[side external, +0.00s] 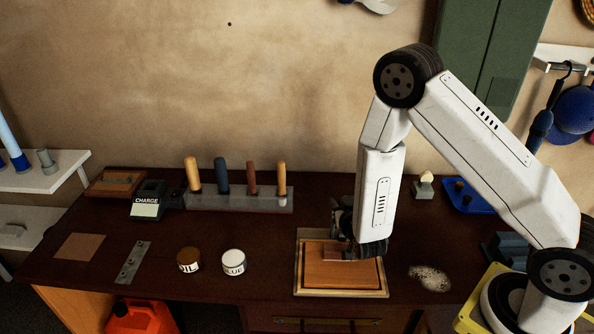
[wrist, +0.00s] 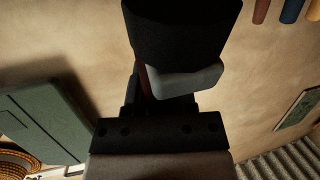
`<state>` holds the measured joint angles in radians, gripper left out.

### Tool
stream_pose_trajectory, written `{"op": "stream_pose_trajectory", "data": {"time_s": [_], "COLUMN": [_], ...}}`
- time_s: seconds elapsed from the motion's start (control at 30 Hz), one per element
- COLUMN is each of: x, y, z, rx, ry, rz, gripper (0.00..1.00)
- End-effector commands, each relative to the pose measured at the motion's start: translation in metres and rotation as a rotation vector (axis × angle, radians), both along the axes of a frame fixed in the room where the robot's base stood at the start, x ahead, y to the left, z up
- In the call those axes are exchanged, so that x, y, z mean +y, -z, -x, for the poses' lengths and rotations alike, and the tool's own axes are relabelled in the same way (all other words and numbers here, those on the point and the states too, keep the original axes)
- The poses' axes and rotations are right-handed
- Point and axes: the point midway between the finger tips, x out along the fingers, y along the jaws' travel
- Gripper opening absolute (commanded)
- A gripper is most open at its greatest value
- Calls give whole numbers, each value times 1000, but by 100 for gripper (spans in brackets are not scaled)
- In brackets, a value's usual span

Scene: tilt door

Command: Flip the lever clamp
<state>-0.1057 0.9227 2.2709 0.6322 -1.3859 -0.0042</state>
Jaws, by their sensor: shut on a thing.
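A wooden panel (side external: 320,276) lies flat in a pale wooden frame (side external: 302,290) on the dark workbench, in the side view. My gripper (side external: 340,251) is low over the back right part of this panel, shut on a small part there. That part is mostly hidden by my gripper and arm; I take it to be the lever clamp, but its shape and tilt cannot be made out. In the wrist view, a grey block (wrist: 188,80) shows under a black part, close to my gripper; whether it is the clamp cannot be told.
A white glue tin (side external: 233,262) and a brown oil tin (side external: 189,261) stand left of the frame. Behind them is a tool rack (side external: 240,202) with several handles. A blue tray (side external: 468,196) is at the back right. The bench (side external: 90,215) has free room at left.

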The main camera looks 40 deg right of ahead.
Motion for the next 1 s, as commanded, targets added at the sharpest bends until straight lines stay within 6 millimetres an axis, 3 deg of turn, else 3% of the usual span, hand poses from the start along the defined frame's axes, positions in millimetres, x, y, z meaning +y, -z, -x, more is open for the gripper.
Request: {"op": "stream_pose_trajectory", "data": {"time_s": [0.73, 0.77, 0.87, 1.0], "x": [5, 5, 5, 5], "y": [2, 2, 2, 2], "z": [4, 4, 4, 4], "rx": [-64, -64, -64, -62], "ry": [0, 0, 0, 0], "rz": [60, 60, 60, 61], "gripper": [0, 37, 69, 69]}}
